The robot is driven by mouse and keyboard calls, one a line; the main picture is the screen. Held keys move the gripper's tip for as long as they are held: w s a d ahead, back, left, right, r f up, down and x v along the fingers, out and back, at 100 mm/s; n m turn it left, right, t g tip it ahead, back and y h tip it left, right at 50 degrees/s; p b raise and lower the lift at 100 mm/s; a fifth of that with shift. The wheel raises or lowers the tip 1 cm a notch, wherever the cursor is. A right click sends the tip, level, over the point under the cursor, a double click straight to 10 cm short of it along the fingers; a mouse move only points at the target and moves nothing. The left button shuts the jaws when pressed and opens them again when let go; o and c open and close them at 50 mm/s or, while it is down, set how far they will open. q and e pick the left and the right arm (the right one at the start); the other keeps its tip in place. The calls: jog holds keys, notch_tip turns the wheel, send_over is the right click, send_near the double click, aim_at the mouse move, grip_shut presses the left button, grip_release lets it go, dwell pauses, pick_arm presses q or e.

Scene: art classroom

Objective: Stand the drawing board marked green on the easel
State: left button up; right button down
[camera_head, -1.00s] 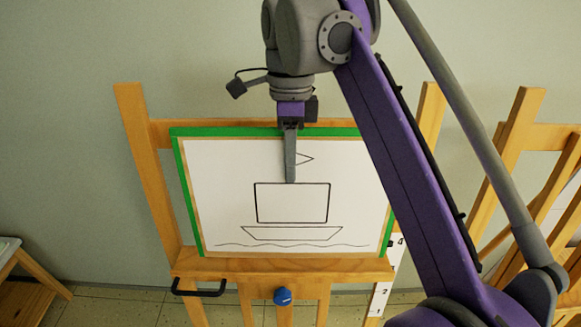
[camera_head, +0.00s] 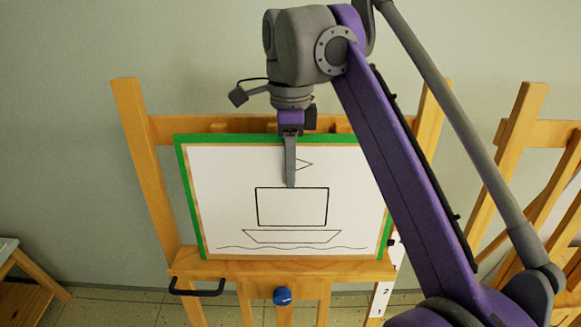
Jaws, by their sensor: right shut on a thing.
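The drawing board (camera_head: 222,200) has a green border and a white sheet with a boat drawing. It is upright in front of the wooden easel (camera_head: 143,160), with its lower edge at the easel's ledge (camera_head: 300,271). I cannot tell whether its full weight is on the ledge. My right gripper (camera_head: 290,165) reaches down from above and is shut on the board's top edge, with one finger in front of the sheet. The other finger is hidden behind the board. The purple right arm covers the board's right edge in part. My left gripper is not in view.
A blue knob (camera_head: 282,296) and a black handle (camera_head: 197,289) are below the ledge. A white numbered strip (camera_head: 381,297) hangs at its right. Another easel (camera_head: 520,150) stands at the right. A small table (camera_head: 22,268) is at the lower left. A plain wall is behind.

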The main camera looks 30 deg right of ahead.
jog(key=shift+c, duration=2.4)
grip_release()
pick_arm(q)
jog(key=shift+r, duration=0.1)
pick_arm(e)
jog(key=shift+r, duration=0.1)
jog(key=shift+w+d+r+p, duration=0.2)
jog(key=shift+r+p, duration=0.65)
jog(key=shift+r, duration=0.4)
jog(key=shift+w+d+r+p, duration=0.1)
jog(key=shift+w+r+p, duration=0.05)
jog(key=shift+r+p, duration=0.9)
jog(key=shift+w+r+p, duration=0.2)
jog(key=shift+r+p, duration=0.1)
jog(key=shift+r, duration=1.05)
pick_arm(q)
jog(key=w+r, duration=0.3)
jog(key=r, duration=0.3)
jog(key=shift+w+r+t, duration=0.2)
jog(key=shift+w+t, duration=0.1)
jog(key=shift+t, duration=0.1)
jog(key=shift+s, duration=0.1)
